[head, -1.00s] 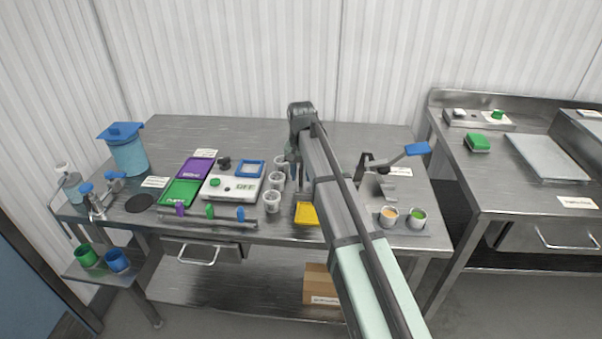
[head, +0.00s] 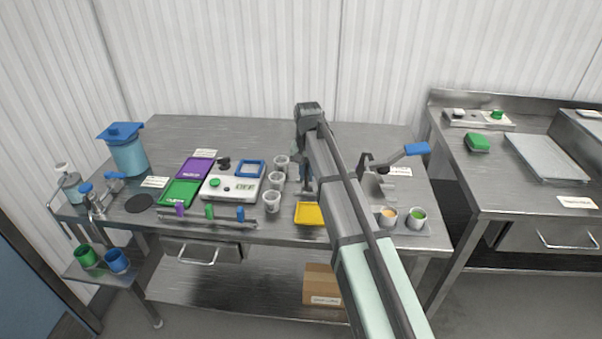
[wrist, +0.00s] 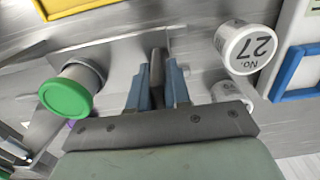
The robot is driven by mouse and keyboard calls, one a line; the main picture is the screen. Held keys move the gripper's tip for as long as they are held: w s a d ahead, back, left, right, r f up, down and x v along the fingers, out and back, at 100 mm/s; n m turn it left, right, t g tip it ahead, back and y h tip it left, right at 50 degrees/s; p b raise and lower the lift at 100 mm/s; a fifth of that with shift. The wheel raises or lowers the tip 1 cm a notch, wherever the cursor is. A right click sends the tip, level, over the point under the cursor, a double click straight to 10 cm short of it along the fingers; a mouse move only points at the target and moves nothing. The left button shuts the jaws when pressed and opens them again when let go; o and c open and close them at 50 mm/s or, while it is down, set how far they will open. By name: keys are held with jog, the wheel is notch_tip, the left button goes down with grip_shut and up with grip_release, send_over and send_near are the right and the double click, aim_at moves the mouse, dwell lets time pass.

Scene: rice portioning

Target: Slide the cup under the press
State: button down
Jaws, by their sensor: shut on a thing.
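My gripper (wrist: 157,90) has its blue fingers close together on a narrow grey-brown piece (wrist: 157,68); I cannot tell what that is. In the wrist view a round piece with a green top (wrist: 66,98) stands to the left of the fingers, apart from them. A white cup marked No. 27 (wrist: 232,40) is to their right, and another pale cup shows partly behind the gripper body. In the head view the press (head: 378,172), with its blue handle, stands right of my arm. White cups (head: 271,202) stand in a line left of my gripper (head: 304,180).
A yellow tray (head: 301,222) lies at the table's front, partly behind my arm. Two filled cups, one orange (head: 387,217) and one green (head: 416,218), stand front right. A white scale (head: 230,195) and blue frame (head: 262,170) are left of the cups. The table's back is clear.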

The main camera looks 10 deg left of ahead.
jog(key=d, duration=1.2)
jog(key=shift+d, duration=0.3)
jog(key=c, duration=1.4)
grip_release()
jog(key=shift+d, duration=0.15)
jog(key=shift+o, duration=1.2)
jog(key=shift+r, duration=0.1)
notch_tip(320, 180, up, 14)
